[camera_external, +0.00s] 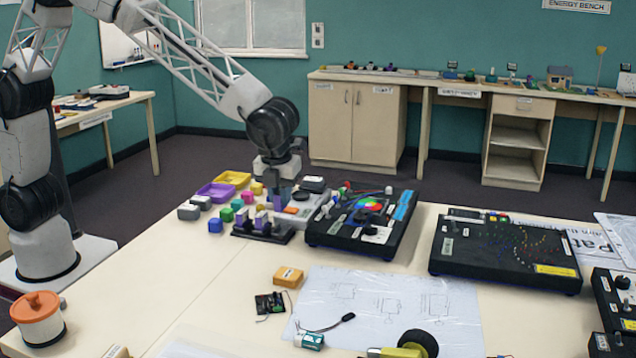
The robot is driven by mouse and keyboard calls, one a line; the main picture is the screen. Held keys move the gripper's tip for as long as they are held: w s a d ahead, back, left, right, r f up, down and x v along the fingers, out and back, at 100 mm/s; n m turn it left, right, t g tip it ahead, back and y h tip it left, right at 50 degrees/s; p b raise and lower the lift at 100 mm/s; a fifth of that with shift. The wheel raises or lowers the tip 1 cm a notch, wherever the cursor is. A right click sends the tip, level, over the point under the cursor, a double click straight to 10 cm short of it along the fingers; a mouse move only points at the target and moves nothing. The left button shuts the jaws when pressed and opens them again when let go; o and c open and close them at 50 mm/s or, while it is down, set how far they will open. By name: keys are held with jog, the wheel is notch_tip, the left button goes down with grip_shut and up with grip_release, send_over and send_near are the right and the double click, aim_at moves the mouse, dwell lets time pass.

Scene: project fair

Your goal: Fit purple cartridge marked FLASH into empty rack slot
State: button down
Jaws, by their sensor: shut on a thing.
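My gripper (281,183) points down over the back left part of the white table. It is shut on a purple cartridge (282,197), which shows just below the fingers. Any FLASH marking on it is too small to read. The black rack (250,235) stands on the table just below and left of the gripper in the picture. Upright purple and pale cartridges (261,220) stand in the rack. The held cartridge appears above and behind the rack's right part. Which slot is empty, and whether the cartridge touches the rack, I cannot tell.
Small coloured blocks (226,214) lie left of the rack. A purple tray (216,192) and a yellow tray (232,178) are behind them. A black console (330,237) with a colour wheel stands close to the right. The table in front of the rack (215,270) is clear.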

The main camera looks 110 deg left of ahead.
aim_at(281, 211)
jog(key=shift+f, duration=2.25)
jog(key=shift+f, duration=0.9)
dwell(0.5)
jog(key=c, duration=0.6)
grip_release()
jog(key=shift+r, duration=0.15)
jog(key=shift+r, duration=3.3)
